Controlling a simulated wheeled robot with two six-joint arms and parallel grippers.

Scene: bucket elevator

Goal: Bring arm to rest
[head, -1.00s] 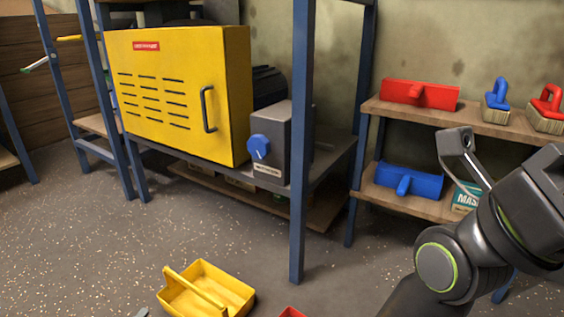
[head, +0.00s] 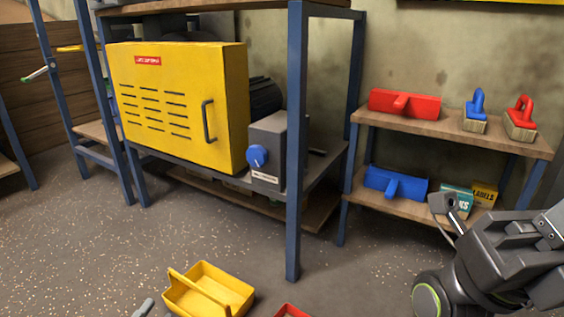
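My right arm (head: 500,262) comes in at the lower right of the head view. Its dark grey links are bent, and a small bracket-like part (head: 449,205) stands up in front of the lower shelf. The fingertips of my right gripper cannot be made out, so its opening cannot be told. My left gripper and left arm are not in view.
A blue-legged frame (head: 297,150) holds a yellow cabinet (head: 180,105) and a grey box with a blue knob (head: 257,156). A yellow tote (head: 212,288) lies on the floor. A shelf (head: 410,134) at right holds red and blue tools.

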